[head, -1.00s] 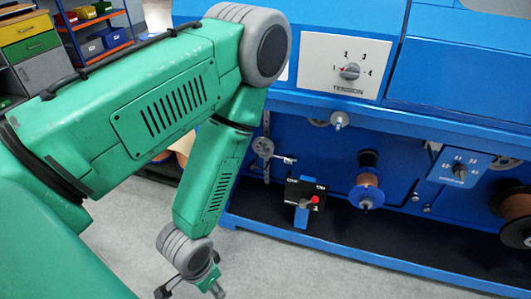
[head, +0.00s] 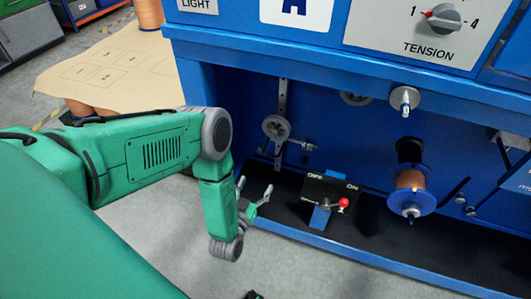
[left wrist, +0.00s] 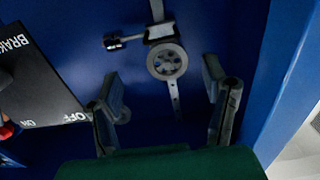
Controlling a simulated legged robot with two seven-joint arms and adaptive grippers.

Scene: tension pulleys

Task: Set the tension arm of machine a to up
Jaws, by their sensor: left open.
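Machine a (head: 330,38) is the blue machine with the "A" label (head: 294,8). Its tension arm (head: 282,100) is a grey slotted bar, close to upright, with a spoked pulley (head: 276,128) and a short side rod (head: 304,146). In the left wrist view the pulley (left wrist: 167,61) shows ahead of the fingers, with the side rod (left wrist: 118,41) to its left. My left gripper (head: 254,188) is open and empty, below and left of the pulley, apart from it. In the left wrist view its fingers (left wrist: 165,95) stand on either side of the pulley's line.
A black brake box (head: 331,190) with a red-knobbed lever (head: 343,204) stands right of the gripper. A copper wire spool (head: 410,182) is further right. The tension dial (head: 444,17) is above. The machine's blue side post (head: 196,100) is at the left.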

